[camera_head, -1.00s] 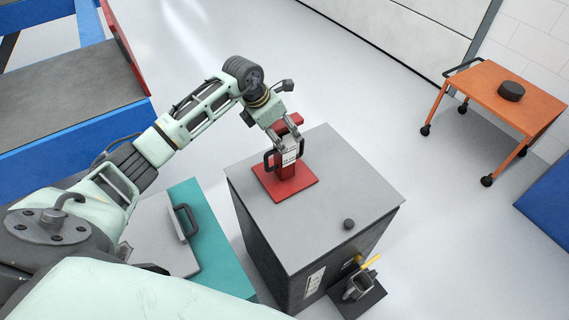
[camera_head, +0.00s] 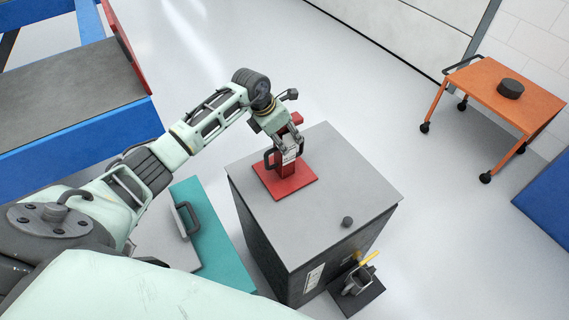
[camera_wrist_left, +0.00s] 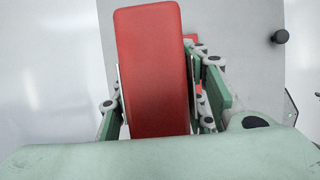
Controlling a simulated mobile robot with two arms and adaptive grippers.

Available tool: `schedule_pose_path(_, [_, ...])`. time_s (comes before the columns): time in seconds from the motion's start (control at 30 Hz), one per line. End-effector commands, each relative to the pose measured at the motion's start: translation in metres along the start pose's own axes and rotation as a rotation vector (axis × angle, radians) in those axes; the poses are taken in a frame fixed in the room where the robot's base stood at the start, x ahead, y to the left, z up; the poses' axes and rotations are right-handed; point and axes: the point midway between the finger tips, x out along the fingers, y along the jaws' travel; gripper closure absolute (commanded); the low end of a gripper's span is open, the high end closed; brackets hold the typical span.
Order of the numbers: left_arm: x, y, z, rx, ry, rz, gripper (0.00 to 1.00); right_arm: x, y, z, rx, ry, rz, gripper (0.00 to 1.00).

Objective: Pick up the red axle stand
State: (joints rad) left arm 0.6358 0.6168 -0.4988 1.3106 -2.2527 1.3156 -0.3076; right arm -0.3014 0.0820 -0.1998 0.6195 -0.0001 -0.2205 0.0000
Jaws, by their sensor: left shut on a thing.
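The red axle stand (camera_head: 291,184) stands upright on the grey top of a dark cabinet (camera_head: 345,180). It has a square red base, a post with a pale label and dark handles, and a red head. My left gripper (camera_head: 287,150) is shut on the upper part of the stand, with its fingers on either side of the post. In the left wrist view the stand's red head (camera_wrist_left: 152,70) sits between the two fingers. I cannot see a gap under the base. My right gripper is not in view.
A small black knob (camera_head: 347,221) sits on the cabinet top near its front right. A vise-like thing with a yellow handle (camera_head: 368,258) is beside the cabinet. A teal case (camera_head: 215,245) lies at left. An orange trolley (camera_head: 520,95) with a black puck stands far right. Open floor lies between.

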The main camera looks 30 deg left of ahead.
Motion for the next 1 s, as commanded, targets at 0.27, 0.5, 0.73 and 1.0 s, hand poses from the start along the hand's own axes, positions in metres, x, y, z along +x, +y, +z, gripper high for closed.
schedule_pose_path(0.27, [0.000, 0.000, 0.000, 0.000, 0.000, 0.000, 1.00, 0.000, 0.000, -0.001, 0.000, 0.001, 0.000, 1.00])
schedule_pose_path(0.5, [0.000, 0.000, 0.000, 0.000, 0.000, 0.000, 1.00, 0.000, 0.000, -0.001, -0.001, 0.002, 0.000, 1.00])
schedule_pose_path(0.73, [-0.003, 0.001, 0.004, 0.001, -0.009, 0.003, 1.00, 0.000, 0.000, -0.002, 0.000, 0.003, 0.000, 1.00])
schedule_pose_path(1.0, [-0.016, 0.002, 0.009, 0.003, -0.012, 0.005, 1.00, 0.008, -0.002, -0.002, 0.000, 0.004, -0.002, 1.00])
